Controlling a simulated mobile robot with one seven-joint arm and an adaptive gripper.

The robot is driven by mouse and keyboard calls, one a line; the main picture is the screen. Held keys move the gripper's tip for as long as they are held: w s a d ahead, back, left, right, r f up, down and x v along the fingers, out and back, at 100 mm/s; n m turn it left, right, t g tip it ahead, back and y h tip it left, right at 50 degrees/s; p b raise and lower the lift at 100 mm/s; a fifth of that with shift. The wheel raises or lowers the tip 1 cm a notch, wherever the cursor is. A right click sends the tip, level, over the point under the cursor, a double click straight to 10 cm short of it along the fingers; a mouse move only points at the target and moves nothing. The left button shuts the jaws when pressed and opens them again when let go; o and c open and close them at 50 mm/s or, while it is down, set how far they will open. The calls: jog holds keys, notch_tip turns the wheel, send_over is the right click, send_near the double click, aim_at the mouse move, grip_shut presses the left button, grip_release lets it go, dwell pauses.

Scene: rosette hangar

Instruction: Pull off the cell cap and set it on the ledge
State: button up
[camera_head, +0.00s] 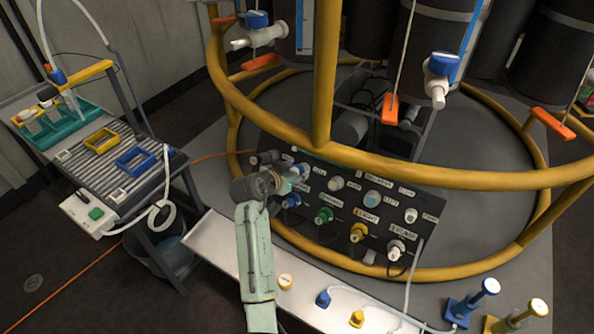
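The black socket panel (330,238) stands inside the yellow ring frame, with several sockets, plugs and small labels, most too small to read surely. My gripper (296,180) is at the panel's upper left, by a small pale-blue and white fitting (304,170). A label beside this fitting may read CELL; I cannot tell surely whether the fitting is the cell cap. My wrist hides part of this corner, and the fingers are too small to show whether they grip anything. The pale ledge (226,245) runs along the panel's front, with bare surface at its left.
On the ledge are a round white-and-yellow cap (285,282), a blue plug (322,298) and a yellow plug (357,318). Yellow rails (400,180) pass above the panel. A bench (110,160) stands left. A pale cable (412,280) hangs at the panel's right.

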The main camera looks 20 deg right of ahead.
grip_shut()
dwell(0.3)
jog(key=p+v, duration=0.3)
jog(key=v, duration=0.3)
dwell(1.2)
